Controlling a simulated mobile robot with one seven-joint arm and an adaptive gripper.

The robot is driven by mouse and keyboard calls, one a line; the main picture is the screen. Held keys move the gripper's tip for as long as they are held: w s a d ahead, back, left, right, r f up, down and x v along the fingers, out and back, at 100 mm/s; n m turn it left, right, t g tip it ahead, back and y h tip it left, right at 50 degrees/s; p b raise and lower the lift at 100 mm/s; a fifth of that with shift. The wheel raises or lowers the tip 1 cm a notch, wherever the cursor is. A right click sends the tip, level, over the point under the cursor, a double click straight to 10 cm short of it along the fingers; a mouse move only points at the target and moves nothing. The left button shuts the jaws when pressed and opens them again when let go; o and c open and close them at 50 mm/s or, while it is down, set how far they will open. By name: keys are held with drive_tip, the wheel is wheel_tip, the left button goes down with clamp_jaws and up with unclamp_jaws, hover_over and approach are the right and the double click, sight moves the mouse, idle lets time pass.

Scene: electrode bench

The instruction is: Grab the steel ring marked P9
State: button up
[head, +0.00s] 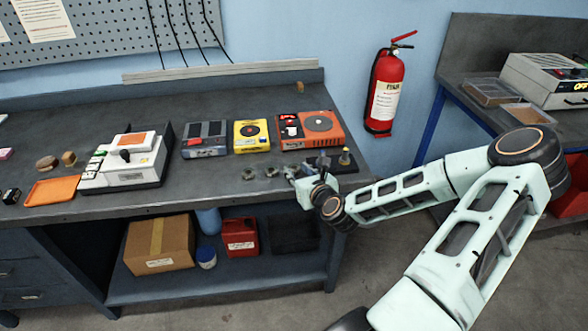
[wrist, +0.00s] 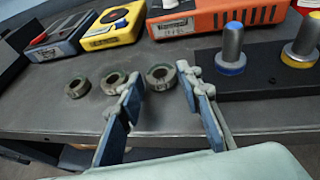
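Three grey steel rings lie in a row on the dark bench: a left ring (wrist: 77,94), a middle ring (wrist: 109,89) and a right ring (wrist: 161,85). No P9 mark can be read on any of them. My gripper (wrist: 159,92) is open and empty, with blue pads on its fingers. In the wrist view the right ring shows between and beyond the fingertips, and the middle ring is partly behind the left finger. In the head view my gripper (head: 297,176) is at the bench's front right, just right of two visible rings (head: 248,175) (head: 271,172).
A black base (wrist: 262,88) with a blue-collared post (wrist: 232,45) and a yellow-collared post (wrist: 303,38) stands right of my gripper. Orange (head: 322,127), yellow (head: 252,135) and grey (head: 205,138) devices stand behind the rings. Bare bench lies in front of the rings.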

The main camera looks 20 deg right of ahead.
drive_tip(key=shift+x, duration=0.95)
drive_tip(key=c, duration=0.9)
drive_tip(key=shift+r, duration=0.15)
